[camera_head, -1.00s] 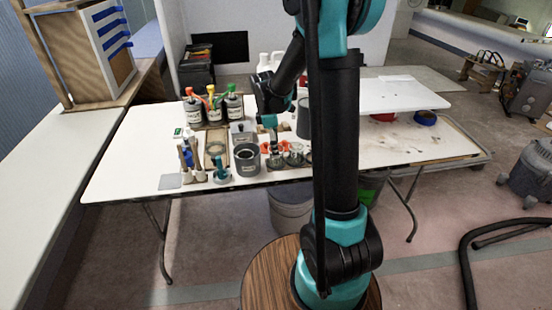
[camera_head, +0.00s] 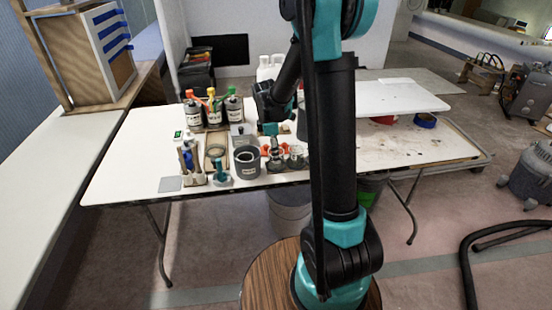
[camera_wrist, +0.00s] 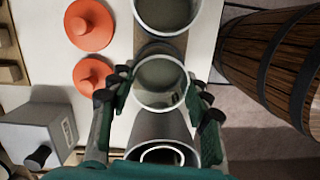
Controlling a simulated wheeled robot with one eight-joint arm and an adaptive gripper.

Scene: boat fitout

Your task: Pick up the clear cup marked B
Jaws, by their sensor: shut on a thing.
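A clear cup (camera_wrist: 160,84) with a pale round rim stands between my fingertips in the wrist view. My gripper (camera_wrist: 160,90) is shut on its sides, one finger on the left and one on the right. In the head view, my gripper (camera_head: 272,138) points down over the near part of the white table. The held cup appears to be the left one of two clear cups. The other clear cup (camera_wrist: 167,12) is at the top of the wrist view and also shows in the head view (camera_head: 297,158). I cannot read a letter on either cup.
A dark grey pot (camera_head: 247,163) stands just left of the held cup. Two orange lids (camera_wrist: 92,76) lie on the far side. Labelled bottles (camera_head: 214,112) and a tool holder (camera_head: 192,165) stand further left.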

